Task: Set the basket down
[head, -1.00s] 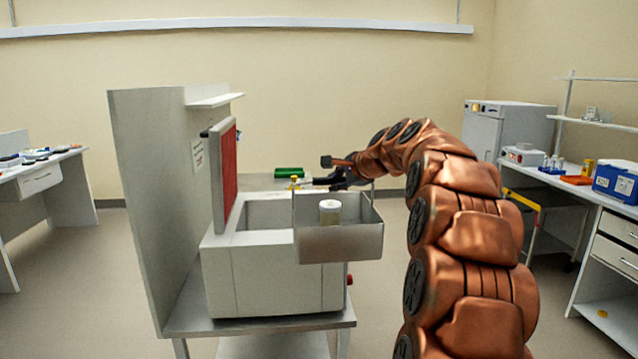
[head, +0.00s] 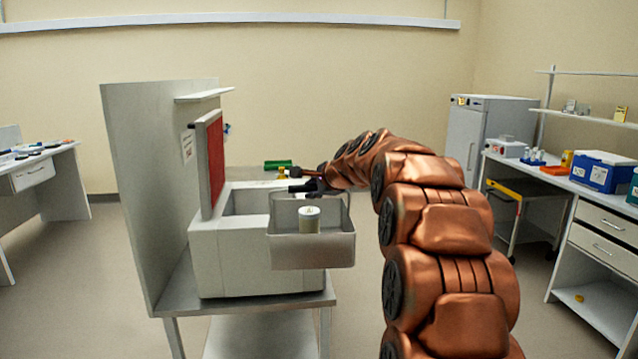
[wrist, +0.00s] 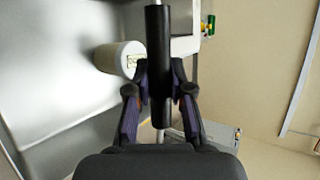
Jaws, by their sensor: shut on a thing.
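The basket (head: 312,249) is a grey metal box with a handle, holding a white-lidded jar (head: 309,219). In the head view it hangs at the right front of the open white chest-like unit (head: 243,258), overlapping it in the picture. My gripper (head: 310,187) is above the basket's far side. In the wrist view my gripper (wrist: 158,95) is shut on the basket's black handle grip (wrist: 158,45). The jar (wrist: 120,60) shows there to the left of the grip. Whether the basket touches the unit cannot be told.
The unit stands on a grey metal table (head: 180,297) beside a tall grey panel (head: 160,190). A red-faced raised lid (head: 215,165) is at its left. A green rack (head: 278,164) lies behind. A bench (head: 600,205) with a blue box (head: 601,172) is at right.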

